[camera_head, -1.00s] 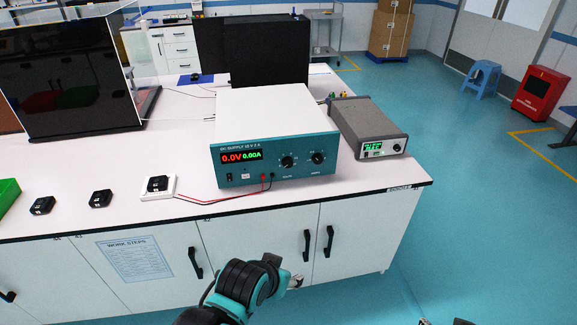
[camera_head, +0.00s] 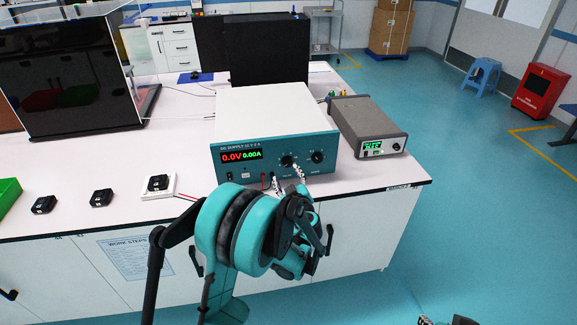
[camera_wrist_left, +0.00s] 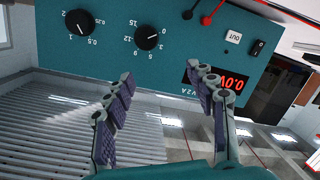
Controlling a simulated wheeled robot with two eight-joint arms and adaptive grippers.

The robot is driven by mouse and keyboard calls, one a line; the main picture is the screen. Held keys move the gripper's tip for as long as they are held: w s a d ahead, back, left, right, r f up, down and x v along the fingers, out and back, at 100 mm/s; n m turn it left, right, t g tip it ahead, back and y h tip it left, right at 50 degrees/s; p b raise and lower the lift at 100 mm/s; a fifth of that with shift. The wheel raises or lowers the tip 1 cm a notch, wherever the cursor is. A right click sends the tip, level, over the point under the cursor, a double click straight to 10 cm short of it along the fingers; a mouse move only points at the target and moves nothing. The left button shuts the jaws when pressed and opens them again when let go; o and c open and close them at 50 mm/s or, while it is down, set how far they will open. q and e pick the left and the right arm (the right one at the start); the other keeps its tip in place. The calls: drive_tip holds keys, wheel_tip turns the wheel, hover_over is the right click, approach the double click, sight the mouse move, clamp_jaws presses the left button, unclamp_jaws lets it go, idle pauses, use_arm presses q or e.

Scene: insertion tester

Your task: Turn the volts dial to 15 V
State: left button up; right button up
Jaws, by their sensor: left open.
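The power supply (camera_head: 275,130) is a white box with a teal front; its display (camera_head: 241,156) reads 0.0V and 0.00A. The black volts dial (camera_head: 288,161) is left of the amps dial (camera_head: 317,157). In the left wrist view the panel is upside down, with the volts dial (camera_wrist_left: 149,37) right of the amps dial (camera_wrist_left: 78,22). My left gripper (camera_head: 286,177) is open and empty just in front of the panel, its fingers (camera_wrist_left: 163,75) spread apart and short of the volts dial.
A grey instrument (camera_head: 368,126) stands close on the right. Two black modules lie at the left. A bit of my right arm shows at the bottom edge.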

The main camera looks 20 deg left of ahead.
sight(288, 163)
use_arm(q)
drive_tip(key=shift+n+t, duration=0.6)
drive_tip(key=shift+t, duration=0.3)
drive_tip(key=w+f, duration=0.1)
drive_tip(key=w, duration=0.1)
drive_tip(key=w+a+f+b, duration=0.1)
drive_tip(key=w, duration=0.2)
drive_tip(key=w+a+f, duration=0.1)
drive_tip(key=w, duration=0.1)
drive_tip(key=shift+w+a+f+b, duration=0.2)
drive_tip(key=shift+w+a+b, duration=0.05)
drive_tip(key=shift+w+b, duration=0.15)
drive_tip(key=shift+x, duration=0.8)
drive_tip(key=shift+r, duration=0.15)
drive_tip(key=c, duration=1.2)
